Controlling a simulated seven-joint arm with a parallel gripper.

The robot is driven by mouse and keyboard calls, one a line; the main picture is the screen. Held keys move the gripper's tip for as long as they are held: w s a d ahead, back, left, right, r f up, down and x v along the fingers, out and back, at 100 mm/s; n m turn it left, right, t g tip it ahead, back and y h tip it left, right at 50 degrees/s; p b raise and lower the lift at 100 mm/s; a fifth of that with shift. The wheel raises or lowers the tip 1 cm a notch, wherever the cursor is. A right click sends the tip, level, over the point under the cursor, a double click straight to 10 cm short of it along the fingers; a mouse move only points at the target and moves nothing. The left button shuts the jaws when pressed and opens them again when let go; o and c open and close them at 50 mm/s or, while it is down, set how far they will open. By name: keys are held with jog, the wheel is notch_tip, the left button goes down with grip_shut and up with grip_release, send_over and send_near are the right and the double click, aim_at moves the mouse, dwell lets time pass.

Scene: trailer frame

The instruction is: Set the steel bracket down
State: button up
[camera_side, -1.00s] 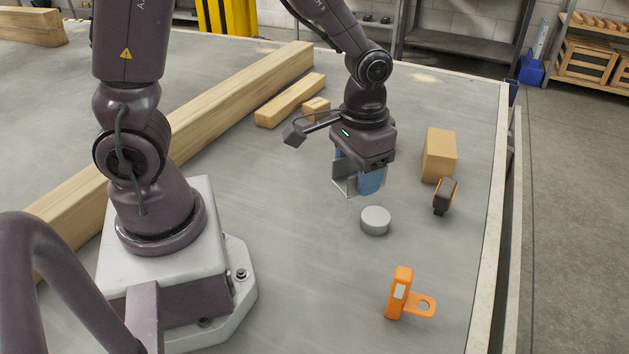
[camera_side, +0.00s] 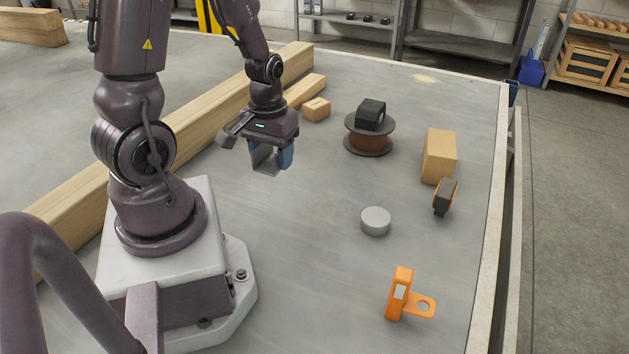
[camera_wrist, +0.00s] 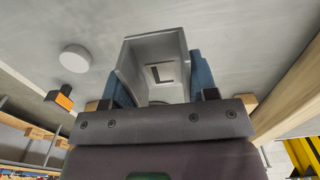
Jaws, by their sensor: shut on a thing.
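The steel bracket (camera_side: 262,158) is a grey angled metal piece held in my gripper (camera_side: 272,155). My gripper has blue fingers and is shut on the bracket, above the grey table (camera_side: 320,260) near the long wooden beam. In the wrist view the bracket (camera_wrist: 155,62) sits between the blue fingers of my gripper (camera_wrist: 158,85), and a slot shows in its plate. Whether its lower edge touches the table is hard to tell, but it looks a little above it.
A cable spool (camera_side: 368,140) with a black block (camera_side: 371,114) on it stands right of my gripper. A small wood block (camera_side: 316,109), long beam (camera_side: 222,95), grey disc (camera_side: 376,221), cardboard box (camera_side: 438,156), orange-black tool (camera_side: 445,196) and orange bracket-like item (camera_side: 402,293) lie around. The mid-table is clear.

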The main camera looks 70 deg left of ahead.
jog(key=w+a+f, duration=0.4)
jog(key=w+a, duration=0.1)
jog(key=w, duration=0.2)
send_over(314, 182)
jog(key=f, duration=0.5)
jog(key=shift+s+d+f, duration=0.1)
jog(key=shift+s+f, duration=0.1)
jog(key=shift+f, duration=0.05)
jog(key=shift+w+f, duration=0.2)
jog(key=shift+f, duration=1.65)
jog(key=shift+f, duration=0.1)
jog(key=o, duration=1.1)
jog(key=shift+f, duration=0.1)
